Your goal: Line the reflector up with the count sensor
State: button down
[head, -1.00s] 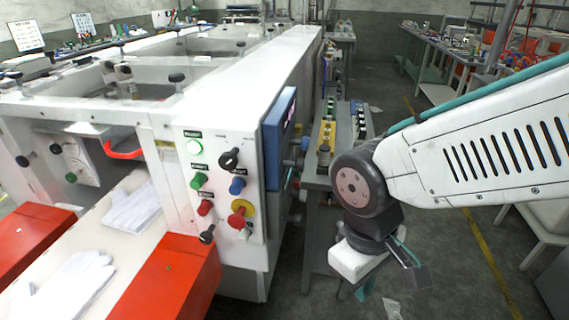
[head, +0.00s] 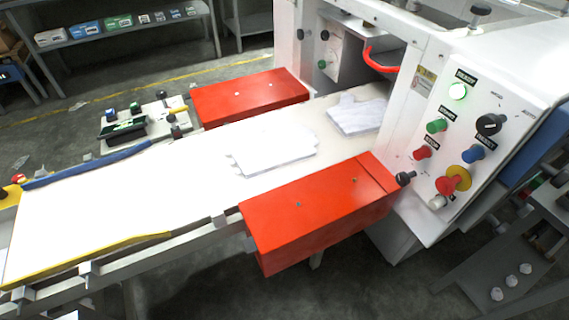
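I cannot make out the reflector or the count sensor for certain. The white conveyor belt (head: 110,215) runs from the lower left up to the white machine (head: 420,130). Two red guard boxes flank the belt, one on the far side (head: 250,97) and one on the near side (head: 320,212). A small black and green device (head: 123,130) sits on a pale plate beyond the belt's far edge. A white glove (head: 272,150) lies flat on the belt, and another glove (head: 358,114) lies closer to the machine. My gripper is not in view.
The control panel (head: 462,140) on the machine has a lit green lamp, a red stop button on yellow and several knobs. A blue strip (head: 90,165) and a yellow strip (head: 100,257) edge the belt. Shelves with boxes (head: 110,30) stand behind; the floor between is mostly clear.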

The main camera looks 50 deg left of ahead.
aim_at(218, 216)
jog(key=u, duration=2.3)
